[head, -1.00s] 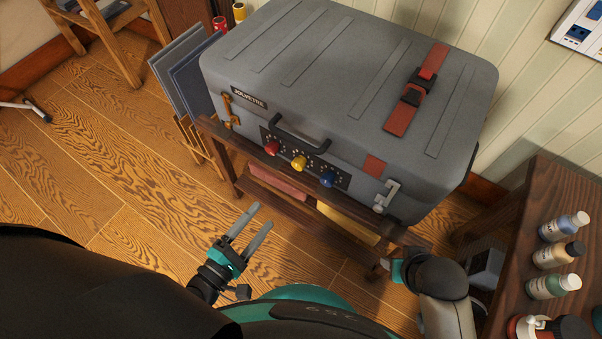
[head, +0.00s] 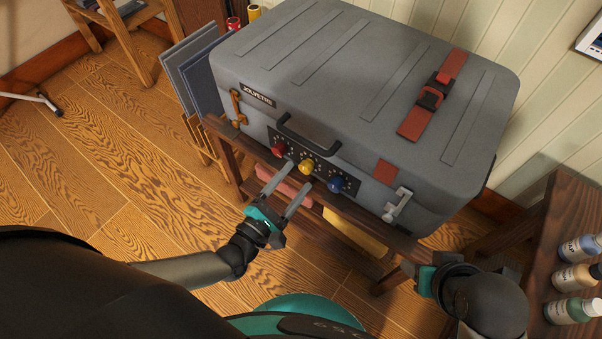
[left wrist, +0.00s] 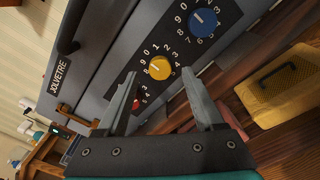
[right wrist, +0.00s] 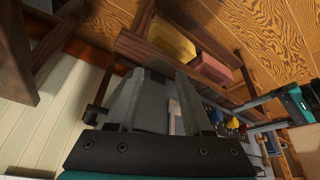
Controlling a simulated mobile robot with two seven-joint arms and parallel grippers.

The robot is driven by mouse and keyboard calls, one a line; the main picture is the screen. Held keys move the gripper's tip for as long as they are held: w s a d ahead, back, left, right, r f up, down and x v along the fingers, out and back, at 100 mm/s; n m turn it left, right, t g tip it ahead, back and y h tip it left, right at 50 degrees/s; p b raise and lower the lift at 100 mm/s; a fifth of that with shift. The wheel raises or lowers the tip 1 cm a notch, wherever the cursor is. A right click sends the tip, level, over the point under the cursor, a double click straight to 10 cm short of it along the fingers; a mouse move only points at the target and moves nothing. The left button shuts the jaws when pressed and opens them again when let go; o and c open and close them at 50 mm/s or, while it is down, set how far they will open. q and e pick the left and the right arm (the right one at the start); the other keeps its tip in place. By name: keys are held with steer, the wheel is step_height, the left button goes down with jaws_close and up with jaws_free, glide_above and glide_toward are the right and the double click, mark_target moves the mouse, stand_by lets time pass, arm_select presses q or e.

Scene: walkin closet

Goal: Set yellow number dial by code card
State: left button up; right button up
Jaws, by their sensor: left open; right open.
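The grey suitcase (head: 350,90) lies on a dark wooden rack, with a black dial panel on its front. The yellow number dial (head: 305,167) sits between the red dial (head: 279,149) and the blue dial (head: 336,185). In the left wrist view the yellow dial (left wrist: 160,67) is ringed by white digits, ahead of and between the fingers, apart from them. My left gripper (head: 288,185) is open and empty just in front of the panel. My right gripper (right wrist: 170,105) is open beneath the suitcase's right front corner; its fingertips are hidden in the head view. I cannot make out a code card.
A yellow box (head: 355,230) and a pink box (head: 285,187) lie on the rack's lower shelf. A dark wooden table (head: 560,225) with several bottles stands at right.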

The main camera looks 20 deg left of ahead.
mark_target(304, 170)
arm_select(q)
steer(key=shift+x, duration=1.55)
jaws_close()
